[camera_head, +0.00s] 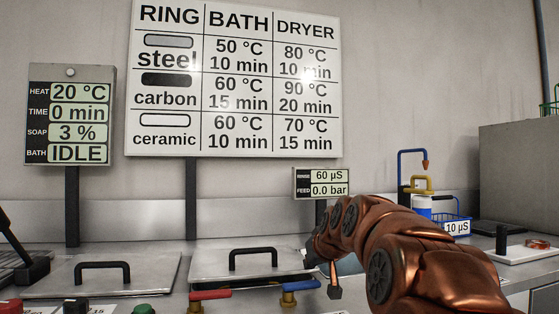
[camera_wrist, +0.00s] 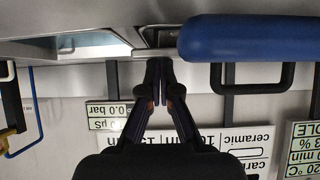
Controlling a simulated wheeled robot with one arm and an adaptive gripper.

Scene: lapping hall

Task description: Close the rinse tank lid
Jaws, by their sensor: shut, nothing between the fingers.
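The rinse tank lid (camera_head: 215,265) is a grey metal plate with a black bar handle (camera_head: 253,252), in front of the rinse display (camera_head: 320,182). It lies nearly flat; a bluish gap, seemingly part of the tank opening, shows to its right, partly hidden by my arm. In the upside-down wrist view the handle (camera_wrist: 229,84) is right of my gripper and a framed opening (camera_wrist: 92,40) is left of it. My gripper (camera_wrist: 158,65) is shut and empty, its fingertips near the lid's edge; contact cannot be told.
A blue lever (camera_head: 300,286) and a red lever (camera_head: 210,295) stand in front of the lid; the blue one (camera_wrist: 250,38) looms near my fingers. A second lid (camera_head: 60,285) is to the left.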

